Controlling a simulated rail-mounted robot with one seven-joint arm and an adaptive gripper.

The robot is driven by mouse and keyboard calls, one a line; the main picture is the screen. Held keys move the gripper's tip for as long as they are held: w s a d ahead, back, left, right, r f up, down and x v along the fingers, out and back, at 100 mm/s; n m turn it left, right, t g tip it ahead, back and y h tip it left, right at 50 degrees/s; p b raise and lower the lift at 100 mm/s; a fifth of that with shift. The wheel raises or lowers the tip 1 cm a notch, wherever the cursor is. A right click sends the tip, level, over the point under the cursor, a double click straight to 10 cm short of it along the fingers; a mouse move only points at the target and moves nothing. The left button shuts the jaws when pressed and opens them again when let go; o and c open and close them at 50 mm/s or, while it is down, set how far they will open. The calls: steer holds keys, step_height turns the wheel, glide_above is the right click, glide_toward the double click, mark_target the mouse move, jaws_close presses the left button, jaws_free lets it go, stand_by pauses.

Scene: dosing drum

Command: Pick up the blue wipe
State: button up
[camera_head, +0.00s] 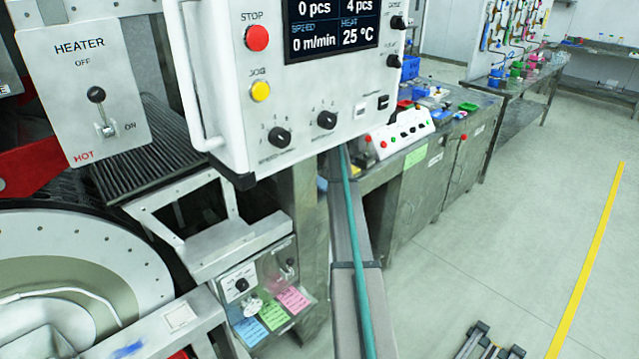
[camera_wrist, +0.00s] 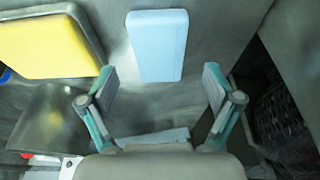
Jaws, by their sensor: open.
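A light blue rectangular piece, which looks like the blue wipe (camera_wrist: 157,45), lies flat on a grey metal surface in the wrist view, at the top centre. My gripper (camera_wrist: 158,79) is open and empty, with its two fingertips spread to the left and right of the wipe's near end. The wipe lies ahead of the gap between the fingers. I cannot tell how far above the surface the fingertips are. I cannot make out the wipe or the gripper with certainty in the head view.
A yellow block (camera_wrist: 42,47) sits in a metal tray left of the wipe. A dark recess (camera_wrist: 262,100) lies to the right. In the head view a control box (camera_head: 300,85) and heater panel (camera_head: 85,90) stand close in front; open floor (camera_head: 480,260) is at right.

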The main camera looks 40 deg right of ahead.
mark_target(320, 182)
steer(key=shift+p+x, duration=0.35)
steer(key=shift+x, duration=1.25)
steer(key=shift+s, duration=0.1)
steer(key=c, duration=1)
steer(key=shift+o, duration=0.2)
steer(key=shift+r, duration=0.1)
step_height(320, 182, up, 10)
steer(key=b, duration=0.2)
steer(key=shift+b, duration=0.35)
